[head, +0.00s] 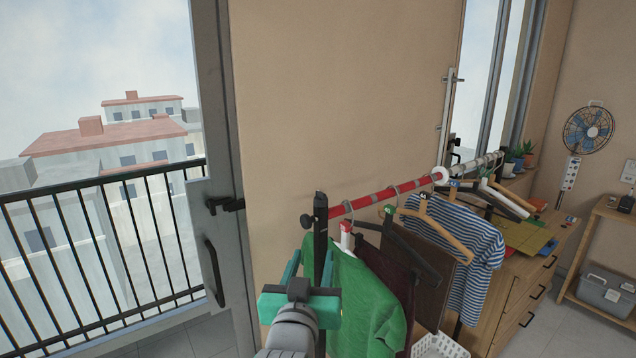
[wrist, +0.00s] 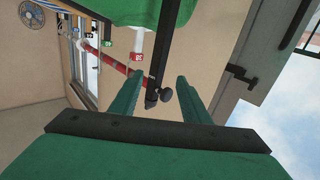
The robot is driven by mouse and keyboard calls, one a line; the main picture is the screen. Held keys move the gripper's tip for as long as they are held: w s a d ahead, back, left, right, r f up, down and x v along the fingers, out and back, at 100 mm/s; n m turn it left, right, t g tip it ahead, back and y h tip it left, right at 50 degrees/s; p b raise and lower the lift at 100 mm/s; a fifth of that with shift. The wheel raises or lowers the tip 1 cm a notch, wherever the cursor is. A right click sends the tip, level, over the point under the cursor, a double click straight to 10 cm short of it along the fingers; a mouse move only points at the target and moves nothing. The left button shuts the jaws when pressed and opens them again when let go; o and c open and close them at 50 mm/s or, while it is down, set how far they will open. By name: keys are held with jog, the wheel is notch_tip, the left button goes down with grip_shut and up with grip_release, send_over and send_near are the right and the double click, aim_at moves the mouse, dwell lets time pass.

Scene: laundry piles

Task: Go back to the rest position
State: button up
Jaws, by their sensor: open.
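My gripper (head: 304,270) is at the bottom middle of the head view, in front of the left end of the clothes rack. Its two green fingers point away from the camera. In the wrist view my gripper (wrist: 157,98) is open, with nothing between its fingers. The black end post of the rack (wrist: 165,50) and its knob show beyond the fingertips. A green garment (head: 362,300) hangs just to the right of my gripper, and it also shows at the top of the wrist view (wrist: 140,10).
A red rail (head: 360,201) carries several garments on hangers, including a striped shirt (head: 478,245). A white basket (head: 440,346) is below. A wooden dresser (head: 515,295) stands behind at right. A glass door frame (head: 215,130) and balcony railing (head: 100,240) are at left.

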jog(key=s+f+n+y, duration=0.1)
jog(key=s+f, duration=0.3)
jog(key=f, duration=0.6)
jog(key=s+f+g, duration=0.1)
jog(key=s+f, duration=0.4)
jog(key=f, duration=0.4)
jog(key=s+f+n+y, duration=0.1)
jog(key=s+f, duration=0.3)
jog(key=f, duration=0.6)
jog(key=s+f, duration=0.4)
jog(key=s, duration=1.1)
jog(key=s+d+f+m+g, duration=0.1)
jog(key=s+f, duration=0.3)
jog(key=s, duration=1.2)
jog(key=shift+d, duration=0.15)
